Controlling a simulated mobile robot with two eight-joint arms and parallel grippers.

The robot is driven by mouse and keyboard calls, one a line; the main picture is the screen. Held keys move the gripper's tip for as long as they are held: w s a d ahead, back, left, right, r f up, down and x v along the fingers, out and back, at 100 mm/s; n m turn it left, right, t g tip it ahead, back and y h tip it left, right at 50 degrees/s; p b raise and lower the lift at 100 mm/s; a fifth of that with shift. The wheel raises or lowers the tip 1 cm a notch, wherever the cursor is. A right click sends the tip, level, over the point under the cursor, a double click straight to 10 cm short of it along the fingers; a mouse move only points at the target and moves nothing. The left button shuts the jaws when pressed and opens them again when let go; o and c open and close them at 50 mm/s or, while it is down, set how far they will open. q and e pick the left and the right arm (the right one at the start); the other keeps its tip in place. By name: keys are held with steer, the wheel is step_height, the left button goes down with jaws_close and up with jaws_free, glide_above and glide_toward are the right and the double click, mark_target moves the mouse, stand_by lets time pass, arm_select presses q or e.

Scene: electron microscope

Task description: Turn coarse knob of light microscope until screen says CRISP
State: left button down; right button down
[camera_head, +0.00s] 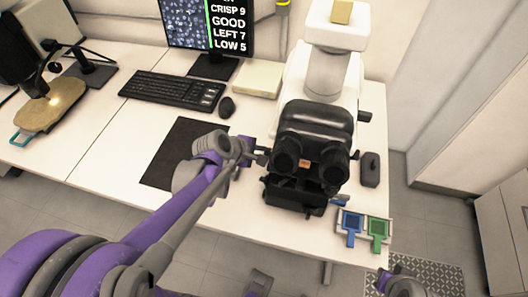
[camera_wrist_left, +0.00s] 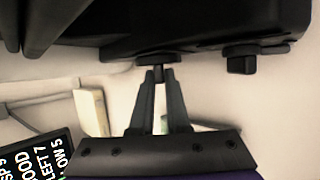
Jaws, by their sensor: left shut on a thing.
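The white and black light microscope (camera_head: 318,75) stands on the right part of the white table, eyepieces facing me. My left gripper (camera_head: 257,154) reaches its left side. In the left wrist view, the left gripper (camera_wrist_left: 160,74) has its two fingers closed on the small stem of a dark side knob (camera_wrist_left: 157,58). A second dark knob (camera_wrist_left: 242,63) sits apart to the right there. I cannot tell from shape alone which is coarse. The screen (camera_head: 227,22) reads CRISP 9, GOOD, LEFT 7, LOW 5; its top line is cut off.
A keyboard (camera_head: 172,91), a mouse (camera_head: 227,107) and a dark mat (camera_head: 182,150) lie left of the microscope. Blue (camera_head: 351,228) and green (camera_head: 378,234) slide-like pieces lie at the front right edge. A small dark device (camera_head: 370,169) lies to the right.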

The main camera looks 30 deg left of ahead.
arm_select(q)
steer(key=shift+t, duration=0.3)
steer(key=c, duration=0.9)
jaws_free()
steer(key=p+v, duration=0.2)
steer(key=v, duration=0.8)
steer(key=shift+s+r, duration=0.3)
stand_by(0.7)
